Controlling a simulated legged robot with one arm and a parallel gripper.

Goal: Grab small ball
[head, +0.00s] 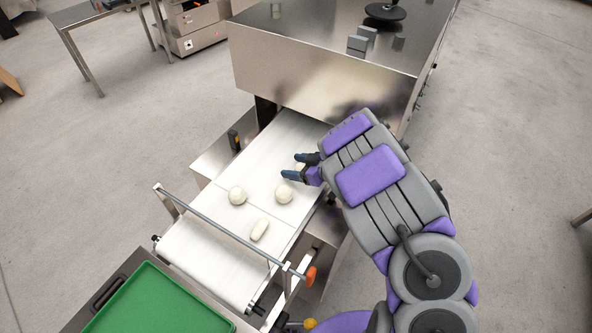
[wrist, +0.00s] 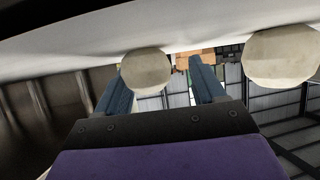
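Pale dough pieces lie on the white conveyor belt (head: 190,243). A round ball (head: 237,195) is at left, another ball (head: 284,193) is just below my gripper, and an oblong piece (head: 259,230) lies nearer the front. My gripper (head: 291,166) is open low over the belt, fingers pointing left. A pale ball (head: 299,168) shows partly between the fingers, mostly hidden. In the wrist view, a ball (wrist: 146,70) appears between the open fingers, closer to the left one; contact cannot be told. Another ball (wrist: 284,56) is outside the right finger.
A large steel machine (head: 320,75) stands behind the belt. A metal rail (head: 225,227) crosses above the belt's front end, with an orange knob (head: 310,276) at its right. A green tray (head: 155,305) lies at the front left. Belt left of my gripper is clear.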

